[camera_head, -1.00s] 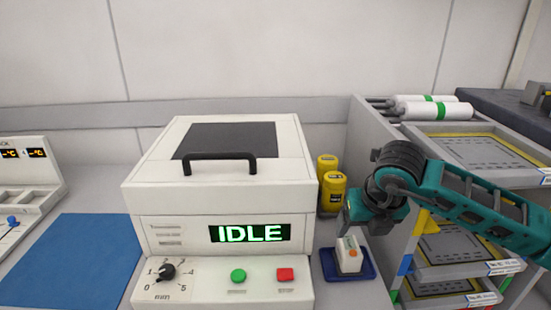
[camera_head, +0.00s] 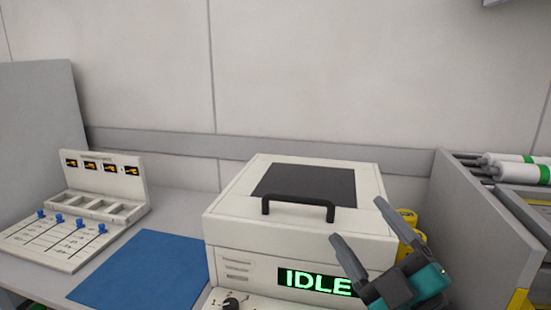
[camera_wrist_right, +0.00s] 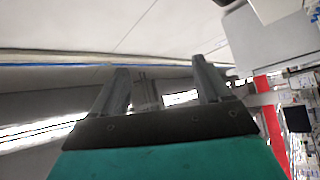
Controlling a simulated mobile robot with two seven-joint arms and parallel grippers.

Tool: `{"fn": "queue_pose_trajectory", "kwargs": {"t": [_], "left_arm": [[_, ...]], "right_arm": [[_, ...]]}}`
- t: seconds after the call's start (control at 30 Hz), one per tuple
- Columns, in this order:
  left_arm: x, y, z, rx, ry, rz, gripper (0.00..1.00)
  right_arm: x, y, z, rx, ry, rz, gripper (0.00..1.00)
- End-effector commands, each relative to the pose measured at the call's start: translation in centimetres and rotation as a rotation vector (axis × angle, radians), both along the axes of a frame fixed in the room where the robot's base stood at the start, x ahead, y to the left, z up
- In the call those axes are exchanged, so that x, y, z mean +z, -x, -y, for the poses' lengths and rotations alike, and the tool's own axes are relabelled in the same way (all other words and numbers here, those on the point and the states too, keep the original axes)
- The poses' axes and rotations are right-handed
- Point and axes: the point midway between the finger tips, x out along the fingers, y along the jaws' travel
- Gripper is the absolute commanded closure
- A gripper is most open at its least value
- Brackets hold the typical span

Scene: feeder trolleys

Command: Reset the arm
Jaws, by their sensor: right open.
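My right gripper (camera_head: 364,232) is in front of the right side of the white machine in the head view. Its two grey fingers are spread and point up and to the left, with nothing between them. It overlaps the right end of the machine's display in the picture. The right wrist view also shows the two fingers (camera_wrist_right: 160,92) apart and empty, with blurred wall and equipment beyond. My left gripper is not in view.
The white machine (camera_head: 225,222) has a closed lid with a black handle (camera_head: 300,203) and shows IDLE. A blue mat (camera_head: 140,270) and a white panel with blue sliders (camera_head: 60,240) lie left. Yellow containers (camera_head: 408,222) and a grey trolley (camera_head: 465,225) stand right.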

Motion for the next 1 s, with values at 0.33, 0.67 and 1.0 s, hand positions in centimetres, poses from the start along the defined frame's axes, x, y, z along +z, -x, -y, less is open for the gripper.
{"fn": "queue_pose_trajectory", "kwargs": {"t": [0.33, 0.67, 1.0], "left_arm": [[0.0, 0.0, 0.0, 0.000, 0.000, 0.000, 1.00], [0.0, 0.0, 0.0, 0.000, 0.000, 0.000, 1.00], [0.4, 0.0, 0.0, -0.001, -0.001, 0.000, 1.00]], "right_arm": [[-16.4, 2.9, 10.3, -0.544, -0.423, -0.840, 0.23], [-26.2, 12.7, 10.0, -0.683, -0.471, -1.448, 0.23], [-29.6, 18.8, 8.0, -0.658, -0.455, -1.760, 0.23]]}}
